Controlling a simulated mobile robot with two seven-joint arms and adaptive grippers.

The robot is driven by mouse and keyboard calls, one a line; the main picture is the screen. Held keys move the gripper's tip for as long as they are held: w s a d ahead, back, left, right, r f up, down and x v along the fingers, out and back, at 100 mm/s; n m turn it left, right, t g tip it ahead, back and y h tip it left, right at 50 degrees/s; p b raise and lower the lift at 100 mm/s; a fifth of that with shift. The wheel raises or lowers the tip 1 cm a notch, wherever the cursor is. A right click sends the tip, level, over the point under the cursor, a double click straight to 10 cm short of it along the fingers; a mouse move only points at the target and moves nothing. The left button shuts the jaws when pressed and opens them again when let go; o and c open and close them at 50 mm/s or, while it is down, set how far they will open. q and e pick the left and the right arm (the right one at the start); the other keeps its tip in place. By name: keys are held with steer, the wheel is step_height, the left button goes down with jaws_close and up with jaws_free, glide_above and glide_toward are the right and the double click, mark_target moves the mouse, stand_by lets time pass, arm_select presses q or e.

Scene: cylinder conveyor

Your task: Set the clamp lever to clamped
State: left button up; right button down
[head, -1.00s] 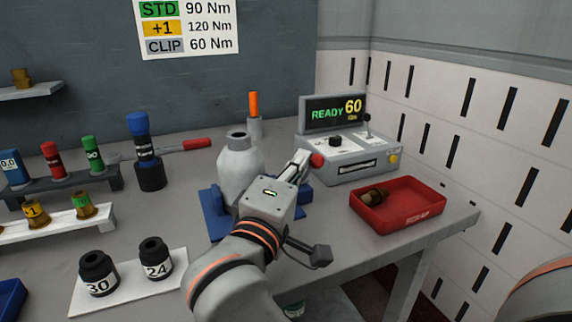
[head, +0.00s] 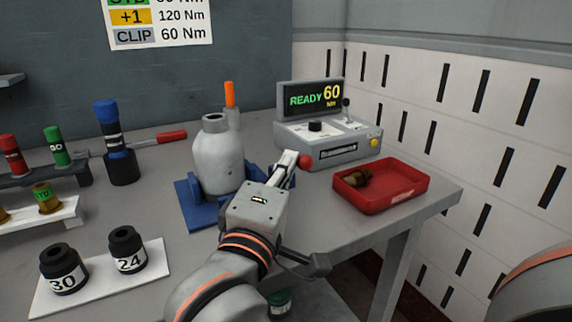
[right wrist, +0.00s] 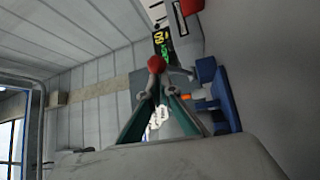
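The clamp lever's red ball knob (head: 305,161) sits just right of the grey bottle (head: 218,160) in its blue clamp base (head: 190,205). My right gripper (head: 290,167) reaches in from the front, its fingertips at the knob. In the right wrist view, the red knob (right wrist: 155,64) is at the tips of the two teal fingers, which close in towards it from both sides. The lever's arm is mostly hidden by my gripper. The blue clamp (right wrist: 217,95) shows to the right there. My left gripper is not in view.
A grey controller (head: 330,140) reading READY 60 stands behind the knob. A red tray (head: 400,200) with a brass part is to the right, near the table edge. Black sockets (head: 63,270) on a white plate are at front left. A blue-handled tool (head: 108,115) stands farther back.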

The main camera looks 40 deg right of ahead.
steer(key=shift+s+d, duration=0.1)
steer(key=shift+d, duration=0.05)
step_height(320, 180, up, 10)
stand_by(0.6)
steer(key=shift+a+f, duration=0.1)
steer(key=shift+a, duration=0.1)
stand_by(0.4)
